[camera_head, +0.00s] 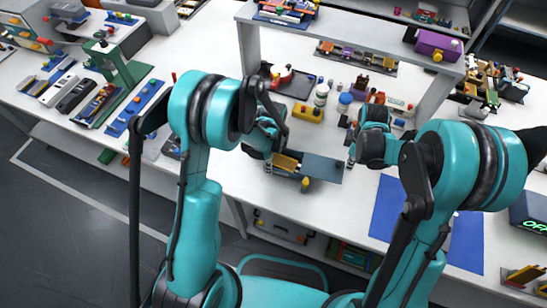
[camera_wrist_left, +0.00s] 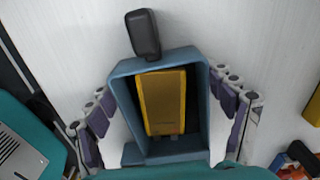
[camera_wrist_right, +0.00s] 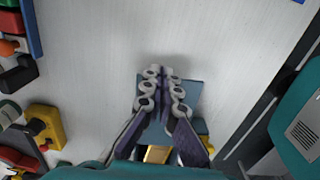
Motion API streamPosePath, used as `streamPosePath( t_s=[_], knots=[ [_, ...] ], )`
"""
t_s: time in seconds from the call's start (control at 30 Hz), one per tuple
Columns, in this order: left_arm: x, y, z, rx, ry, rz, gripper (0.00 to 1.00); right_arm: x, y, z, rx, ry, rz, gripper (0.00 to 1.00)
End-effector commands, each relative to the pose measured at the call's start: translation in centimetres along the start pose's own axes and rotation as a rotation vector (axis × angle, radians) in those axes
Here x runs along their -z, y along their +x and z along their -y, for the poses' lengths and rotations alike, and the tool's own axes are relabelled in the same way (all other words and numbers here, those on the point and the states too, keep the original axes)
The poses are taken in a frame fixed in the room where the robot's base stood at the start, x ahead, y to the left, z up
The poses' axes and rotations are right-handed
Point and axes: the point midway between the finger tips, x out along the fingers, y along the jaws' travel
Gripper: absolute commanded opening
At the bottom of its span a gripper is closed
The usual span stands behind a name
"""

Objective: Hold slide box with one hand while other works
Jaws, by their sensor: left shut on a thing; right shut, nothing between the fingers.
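The slide box (camera_head: 322,168) is blue-grey with a yellow part (camera_head: 287,162) at its left, near the table's front edge. In the left wrist view the blue-grey frame (camera_wrist_left: 116,90) surrounds a yellow block (camera_wrist_left: 165,100) in a dark recess. My left gripper (camera_wrist_left: 168,90) has a finger along each side of the box and is shut on it. My right gripper (camera_wrist_right: 161,75) is shut and empty, its fingertips together over the blue-grey plate (camera_wrist_right: 192,92). In the head view it is at the box's right end; contact is unclear.
A dark rounded piece (camera_wrist_left: 143,33) meets the box's far edge. A yellow block (camera_head: 307,113), jars (camera_head: 322,95) and a dark tray (camera_head: 292,86) stand behind the box. A blue mat (camera_head: 400,215) lies to the right. The white table (camera_head: 235,180) is bare left of the box.

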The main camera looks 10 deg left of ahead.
Motion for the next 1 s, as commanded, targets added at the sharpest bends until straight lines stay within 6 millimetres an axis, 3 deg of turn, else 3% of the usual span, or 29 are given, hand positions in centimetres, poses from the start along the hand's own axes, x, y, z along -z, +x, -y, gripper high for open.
streamPosePath(
  t_s=[1.0],
  knots=[
    [0.0,0.0,0.0,0.0,0.0,0.0,0.44,2.3,0.0,0.2,0.0,-0.002,-0.001,0.0]
  ],
)
